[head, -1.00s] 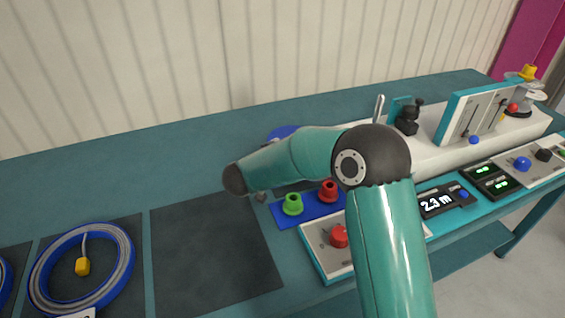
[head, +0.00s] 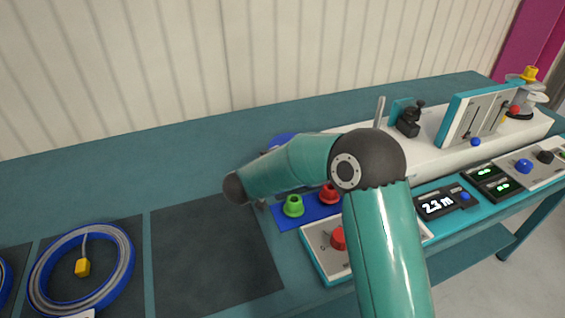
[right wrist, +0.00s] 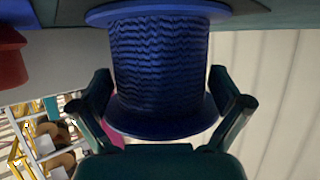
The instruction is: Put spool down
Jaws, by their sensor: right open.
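The blue spool (right wrist: 160,50) fills the upper middle of the right wrist view, with a flange at each end of its wound, ridged body. Its upper flange in that view lies close to a dark teal surface; I cannot tell whether they touch. My right gripper (right wrist: 160,78) is open, with one finger on each side of the spool near its nearer flange. In the head view only a blue edge of the spool (head: 281,139) shows behind my right arm, and the gripper itself is hidden. My left gripper is out of view.
A blue cable coil (head: 43,281) with a yellow tag lies on a dark mat at left. The empty dark mat (head: 212,258) is beside it. A green knob (head: 293,205), a red knob (head: 329,194) and a control box (head: 319,254) stand close to my arm. A wall is behind.

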